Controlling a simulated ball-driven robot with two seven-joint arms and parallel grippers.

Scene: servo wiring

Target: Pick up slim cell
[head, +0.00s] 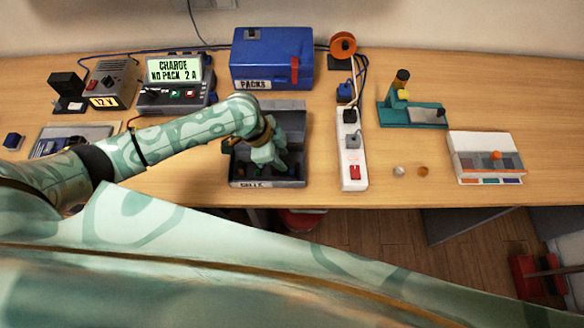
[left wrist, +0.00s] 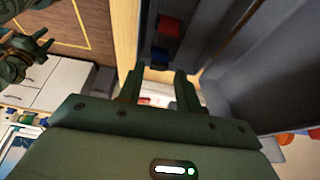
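A grey tray labelled as cells (head: 293,113) stands near the table's front edge. My left gripper (head: 272,158) reaches down into it and covers much of its inside. In the left wrist view the two fingers of that gripper (left wrist: 158,88) are apart, with nothing seen held between them. Small blue (left wrist: 160,56) and red (left wrist: 168,25) pieces show beyond the fingertips, by the dark tray wall. I cannot tell which piece, if any, is the slim cell. A green part of my other arm shows at the left of the left wrist view; its fingers are unclear.
A blue packs box (head: 272,62) stands behind the tray. A white power strip (head: 353,150) is close to its right, and a charger (head: 176,85) with a lit display stands to its left.

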